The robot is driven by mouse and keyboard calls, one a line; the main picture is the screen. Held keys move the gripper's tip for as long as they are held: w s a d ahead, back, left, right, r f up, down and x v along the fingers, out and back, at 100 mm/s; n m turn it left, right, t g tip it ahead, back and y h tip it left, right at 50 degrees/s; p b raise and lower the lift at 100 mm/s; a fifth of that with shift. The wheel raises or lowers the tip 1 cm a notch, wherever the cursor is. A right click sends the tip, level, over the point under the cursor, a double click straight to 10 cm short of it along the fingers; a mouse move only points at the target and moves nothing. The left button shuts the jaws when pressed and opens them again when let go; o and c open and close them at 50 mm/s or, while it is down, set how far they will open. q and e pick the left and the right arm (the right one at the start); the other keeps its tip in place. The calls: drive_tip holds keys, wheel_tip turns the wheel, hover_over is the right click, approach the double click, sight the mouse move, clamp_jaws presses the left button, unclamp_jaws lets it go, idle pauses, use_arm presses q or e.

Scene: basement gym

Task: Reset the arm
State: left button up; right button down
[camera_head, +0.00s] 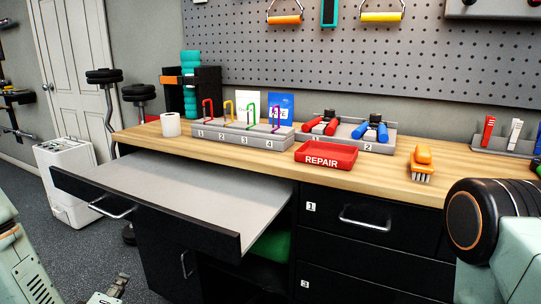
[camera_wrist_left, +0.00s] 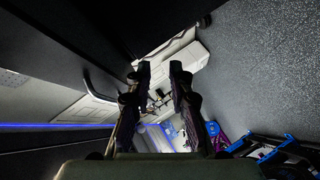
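My left gripper (camera_head: 110,291) is only partly in view at the bottom edge of the head view, low over the floor and left of the bench cabinet. In the left wrist view my left gripper (camera_wrist_left: 161,70) shows two dark fingers standing apart with nothing held between them. My left arm (camera_head: 22,262) comes in at the lower left corner. My right arm (camera_head: 505,240) shows at the right edge, beside the bench front; its gripper is outside the view.
A wide shallow drawer (camera_head: 190,192) is pulled out, empty, with a black front. The wooden bench (camera_head: 240,165) carries a red REPAIR tray (camera_head: 326,156), an orange brush (camera_head: 423,162), a paper roll (camera_head: 171,124) and numbered racks. A white box (camera_head: 70,180) stands left. The floor (camera_wrist_left: 265,60) has clear room.

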use_arm(q)
drive_tip(key=s+d+f+m+g+h, duration=0.35)
drive_tip(key=s+d+f+m, duration=0.2)
drive_tip(key=f, duration=0.25)
drive_tip(key=s+d+f+m+g+p, duration=0.1)
drive_tip(key=s+d+f+m+g, duration=0.1)
drive_tip(key=s, duration=0.6)
drive_tip(key=s+d+f+m+g+p, duration=0.1)
drive_tip(key=s+m+g, duration=0.3)
drive_tip(key=s, duration=0.5)
drive_tip(key=s+d+f+m+g+p, duration=0.2)
drive_tip(key=s+d+f+m+g, duration=0.1)
drive_tip(key=s, duration=0.5)
drive_tip(key=shift+s+d+f+m+g, duration=0.15)
drive_tip(key=shift+d+f+m+g, duration=0.15)
drive_tip(key=shift+g, duration=0.35)
